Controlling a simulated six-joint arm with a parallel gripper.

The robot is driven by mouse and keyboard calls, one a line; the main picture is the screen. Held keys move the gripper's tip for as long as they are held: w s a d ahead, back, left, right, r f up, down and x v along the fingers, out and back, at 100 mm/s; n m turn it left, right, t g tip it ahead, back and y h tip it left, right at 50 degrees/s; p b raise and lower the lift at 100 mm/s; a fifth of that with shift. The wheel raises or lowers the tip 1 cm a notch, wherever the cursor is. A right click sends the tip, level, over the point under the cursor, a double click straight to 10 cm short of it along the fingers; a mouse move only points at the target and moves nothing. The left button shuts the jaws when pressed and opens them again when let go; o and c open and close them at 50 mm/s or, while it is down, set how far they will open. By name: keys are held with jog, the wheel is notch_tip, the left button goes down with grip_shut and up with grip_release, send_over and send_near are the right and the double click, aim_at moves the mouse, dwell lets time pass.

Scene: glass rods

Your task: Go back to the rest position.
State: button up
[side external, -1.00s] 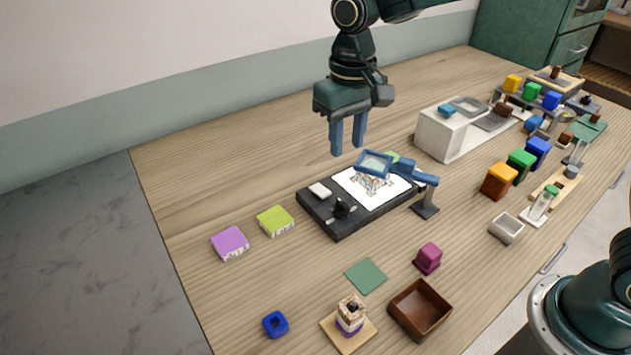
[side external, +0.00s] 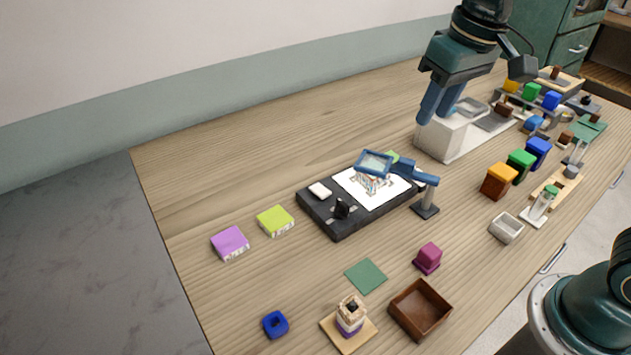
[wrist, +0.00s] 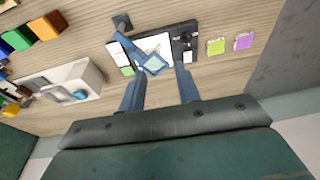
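My gripper (side external: 438,103) is high above the table at the upper right of the side view, in front of the white box (side external: 442,138) as seen there. In the wrist view its two blue fingers (wrist: 160,88) stand apart with nothing held between them. Beyond the fingertips, the wrist view shows the black board with a white printed sheet (wrist: 158,47) and the blue-framed magnifier (wrist: 153,64). The magnifier also shows over the board in the side view (side external: 375,163).
Purple (side external: 230,243) and lime (side external: 275,221) blocks lie left of the board. A brown tray (side external: 420,309), a magenta block (side external: 428,258) and a green square (side external: 366,276) are at the front. Coloured blocks and small stands crowd the right. The table's back left is bare.

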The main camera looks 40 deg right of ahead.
jog(key=s+d+t, duration=0.1)
jog(key=s+d, duration=0.2)
jog(key=s, duration=0.4)
jog(key=s+d+t, duration=0.2)
jog(key=s+d, duration=0.1)
jog(key=s, duration=0.5)
jog(key=shift+d+f, duration=0.2)
jog(key=shift+f, duration=0.2)
jog(key=shift+w, duration=0.1)
